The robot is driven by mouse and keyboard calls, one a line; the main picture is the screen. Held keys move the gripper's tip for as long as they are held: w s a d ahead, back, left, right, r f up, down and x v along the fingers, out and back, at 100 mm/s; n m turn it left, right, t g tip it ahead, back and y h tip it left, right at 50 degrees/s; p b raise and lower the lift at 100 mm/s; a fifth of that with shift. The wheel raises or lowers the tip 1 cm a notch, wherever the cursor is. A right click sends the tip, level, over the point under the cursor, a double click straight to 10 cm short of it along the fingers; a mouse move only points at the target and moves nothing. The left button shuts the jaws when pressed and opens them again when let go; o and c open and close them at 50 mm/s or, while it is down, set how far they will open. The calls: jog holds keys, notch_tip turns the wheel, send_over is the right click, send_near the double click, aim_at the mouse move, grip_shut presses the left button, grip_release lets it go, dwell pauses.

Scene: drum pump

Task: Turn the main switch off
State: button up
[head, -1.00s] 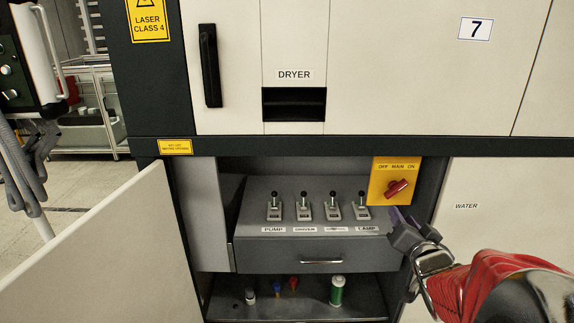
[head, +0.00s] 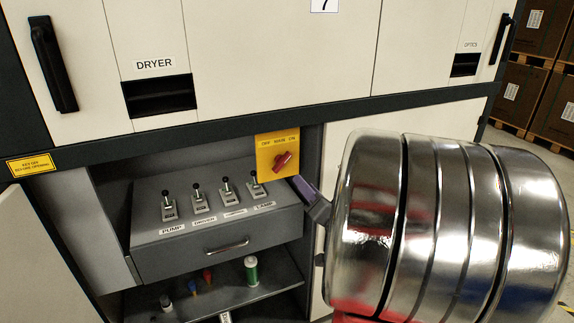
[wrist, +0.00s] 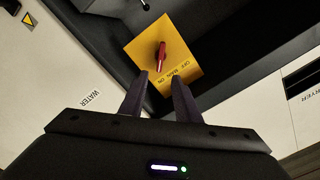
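The main switch is a red rotary knob (head: 283,160) on a yellow plate (head: 264,165) marked OFF, MAIN, ON, at the right end of the open compartment. Its handle slants up to the right, toward the ON side. In the wrist view the red knob (wrist: 161,56) shows just beyond the fingertips, on the yellow plate (wrist: 182,45). My gripper (wrist: 160,80) is open, with a clear gap and nothing between its dark fingers. In the head view my gripper (head: 302,184) is just below and right of the switch, partly hidden by my arm; contact is not visible.
Several black toggle levers (head: 211,195) stand on a grey drawer unit (head: 215,245) left of the switch. Small bottles, including a green one (head: 251,270), stand on the shelf below. An open cabinet door (head: 35,265) is at lower left. The WATER panel (wrist: 95,95) lies beside the compartment.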

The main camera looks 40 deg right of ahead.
aim_at(286, 162)
jog(key=x, duration=1.3)
jog(key=shift+f, duration=0.1)
jog(key=shift+c, duration=0.5)
grip_shut()
